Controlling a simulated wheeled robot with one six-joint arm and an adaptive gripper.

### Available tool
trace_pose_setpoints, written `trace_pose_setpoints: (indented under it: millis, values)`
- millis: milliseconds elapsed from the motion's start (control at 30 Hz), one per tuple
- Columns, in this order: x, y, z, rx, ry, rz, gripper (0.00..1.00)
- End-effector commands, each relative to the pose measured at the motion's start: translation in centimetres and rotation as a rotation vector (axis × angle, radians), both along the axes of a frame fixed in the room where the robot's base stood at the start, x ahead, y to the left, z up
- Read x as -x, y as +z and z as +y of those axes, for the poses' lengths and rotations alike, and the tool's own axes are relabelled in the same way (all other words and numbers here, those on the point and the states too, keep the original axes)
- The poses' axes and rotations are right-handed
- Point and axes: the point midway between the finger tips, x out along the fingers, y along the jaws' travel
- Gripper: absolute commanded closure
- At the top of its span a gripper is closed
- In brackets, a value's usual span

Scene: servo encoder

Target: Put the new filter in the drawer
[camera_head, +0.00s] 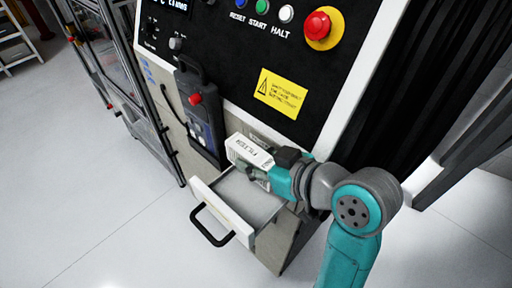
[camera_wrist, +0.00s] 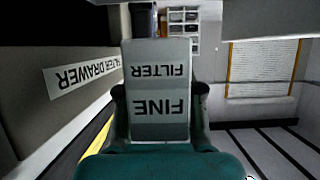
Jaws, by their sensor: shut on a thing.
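The filter is a white block (camera_head: 249,151) held over the back part of the open drawer in the head view. In the wrist view the filter (camera_wrist: 160,88) shows the words "FINE" and "FILTER" upside down. My gripper (camera_head: 264,170) is shut on it; its fingers flank the filter in the wrist view (camera_wrist: 160,115). The drawer (camera_head: 226,221) is pulled out from the cabinet, with a white front, a black handle and a grey inside. The visible part of its floor looks empty. A "FILTER DRAWER" label (camera_wrist: 83,76) is on the panel at left in the wrist view.
The black control panel (camera_head: 230,75) has buttons and a red emergency stop (camera_head: 319,27). A handheld pendant (camera_head: 199,112) hangs left of the drawer. A glass-doored frame (camera_head: 115,75) stands farther left. The floor in front is clear.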

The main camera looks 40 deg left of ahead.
Motion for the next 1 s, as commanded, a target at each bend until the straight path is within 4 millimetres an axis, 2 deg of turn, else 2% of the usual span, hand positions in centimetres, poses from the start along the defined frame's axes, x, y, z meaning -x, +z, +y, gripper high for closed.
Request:
trace_pose_setpoints:
  millis: [600, 1000]
  values:
    - [0.0, -5.5, 0.0, 0.001, -0.001, 0.003, 1.00]
    - [0.0, -6.3, 0.0, 0.001, 0.000, 0.001, 1.00]
